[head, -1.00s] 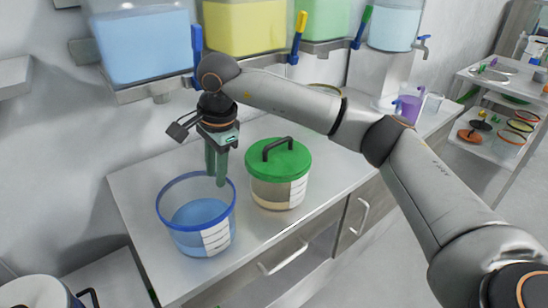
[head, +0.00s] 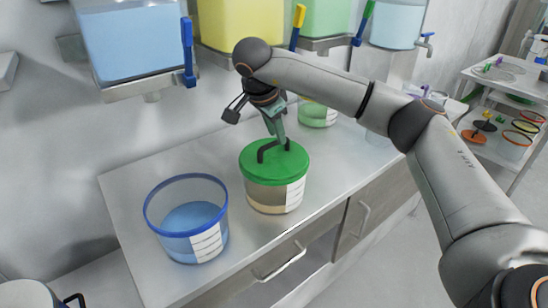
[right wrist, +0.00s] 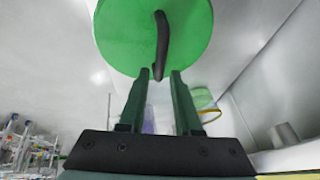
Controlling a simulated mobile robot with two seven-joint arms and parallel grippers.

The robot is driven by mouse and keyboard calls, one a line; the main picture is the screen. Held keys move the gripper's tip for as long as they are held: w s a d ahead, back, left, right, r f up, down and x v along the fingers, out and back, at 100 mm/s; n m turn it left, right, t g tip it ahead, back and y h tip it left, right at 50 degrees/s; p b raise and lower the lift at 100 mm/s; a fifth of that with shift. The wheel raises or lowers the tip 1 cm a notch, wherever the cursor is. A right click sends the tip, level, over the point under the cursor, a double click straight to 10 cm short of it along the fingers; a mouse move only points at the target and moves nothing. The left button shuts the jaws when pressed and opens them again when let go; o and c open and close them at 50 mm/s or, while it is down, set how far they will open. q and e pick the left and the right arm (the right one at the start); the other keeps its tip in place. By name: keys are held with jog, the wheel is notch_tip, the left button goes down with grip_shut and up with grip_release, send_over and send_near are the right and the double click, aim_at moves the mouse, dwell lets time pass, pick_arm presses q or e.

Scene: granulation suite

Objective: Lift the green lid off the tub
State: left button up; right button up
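The green lid (head: 255,165) sits on the tub (head: 262,196), which has beige contents and a white label. A dark arched handle (head: 262,152) stands on top of the lid. My right gripper (head: 279,140) is at the handle, above the back right part of the lid. In the right wrist view the two fingers (right wrist: 159,74) are apart, with one end of the handle (right wrist: 161,45) near the gap between their tips. I cannot tell whether they touch it. The tub's body is hidden there behind the lid (right wrist: 122,35). My left gripper is not in view.
An open blue-rimmed tub (head: 160,223) with blue contents stands left of the lidded tub. Another tub with green contents (head: 318,114) stands behind on the counter (head: 120,190). Large bins (head: 130,45) hang on the wall above. The counter's front edge is clear.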

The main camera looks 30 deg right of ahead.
aim_at(274, 151)
jog(key=x, duration=0.4)
jog(key=shift+f, duration=0.15)
jog(key=shift+a, duration=0.1)
jog(key=shift+c, duration=0.4)
grip_shut()
